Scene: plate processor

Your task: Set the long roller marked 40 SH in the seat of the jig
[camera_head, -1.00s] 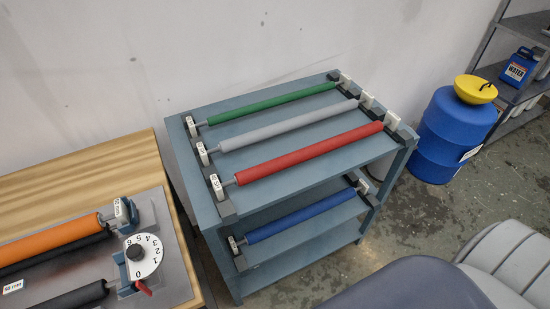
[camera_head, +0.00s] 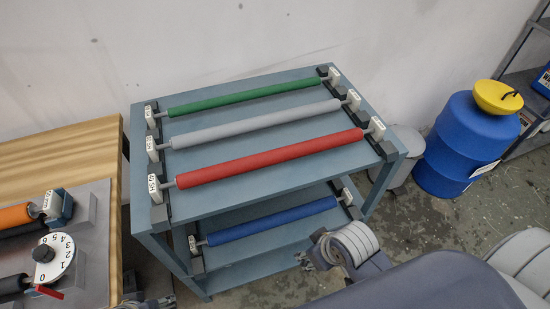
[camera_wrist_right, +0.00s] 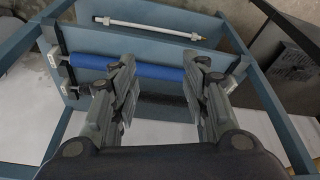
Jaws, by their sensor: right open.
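Green (camera_head: 245,97), grey (camera_head: 255,123) and red (camera_head: 270,157) rollers lie on the top shelf of a blue-grey rack. A blue roller (camera_head: 272,220) lies on the shelf below. My right gripper (camera_head: 312,260) is low at the rack's front, open and empty. In the right wrist view, its open fingers (camera_wrist_right: 163,78) stand in front of the blue roller (camera_wrist_right: 155,70), apart from it. Part of my left gripper (camera_head: 148,304) shows at the bottom edge. I cannot make out the jig surely.
A wooden table (camera_head: 75,155) at left bears a grey plate with an orange roller (camera_head: 14,216) and a numbered dial (camera_head: 52,262). A blue drum (camera_head: 462,145) and a grey bin (camera_head: 400,155) stand right of the rack. The wrist view shows a thin pale rod (camera_wrist_right: 150,27).

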